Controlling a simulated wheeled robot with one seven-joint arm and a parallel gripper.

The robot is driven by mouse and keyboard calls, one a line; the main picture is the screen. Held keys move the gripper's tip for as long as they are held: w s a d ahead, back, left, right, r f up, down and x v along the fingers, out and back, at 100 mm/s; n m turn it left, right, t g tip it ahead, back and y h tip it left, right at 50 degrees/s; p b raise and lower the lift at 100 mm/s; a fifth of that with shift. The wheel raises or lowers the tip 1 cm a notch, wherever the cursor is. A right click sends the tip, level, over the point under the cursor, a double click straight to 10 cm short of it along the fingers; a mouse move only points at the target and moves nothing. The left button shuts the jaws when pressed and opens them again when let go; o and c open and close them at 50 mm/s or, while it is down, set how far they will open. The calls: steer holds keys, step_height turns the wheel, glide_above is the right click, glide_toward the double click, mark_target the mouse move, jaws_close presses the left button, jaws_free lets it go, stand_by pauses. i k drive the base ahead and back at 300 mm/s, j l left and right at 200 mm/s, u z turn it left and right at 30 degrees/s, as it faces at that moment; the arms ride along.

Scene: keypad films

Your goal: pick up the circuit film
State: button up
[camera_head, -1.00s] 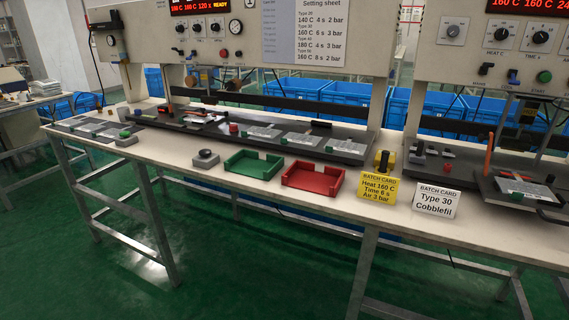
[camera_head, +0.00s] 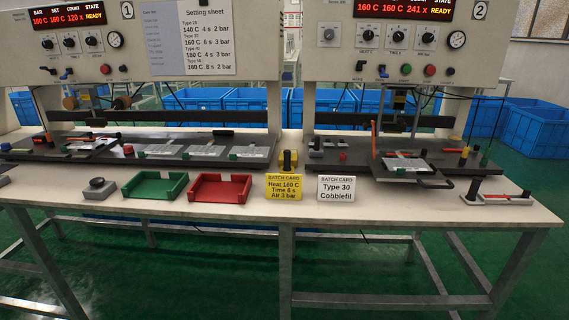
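Several flat grey pieces that look like films (camera_head: 205,151) lie on the long dark bed (camera_head: 60,152) of station 1. Another flat light-grey piece (camera_head: 404,164) lies on the dark plate at station 2, with a black handle at its front right. At this distance I cannot tell which of these is the circuit film. My gripper is not in view.
A green tray (camera_head: 155,197) and a red tray (camera_head: 220,203) stand at the bench's front edge. Right of them are a yellow card (camera_head: 284,187) and a white batch card (camera_head: 336,188). Blue crates (camera_head: 250,108) stand behind. The green floor in front is clear.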

mark_target(401, 165)
steer(key=i+j+z, duration=0.35)
steer(key=i+j, duration=0.55)
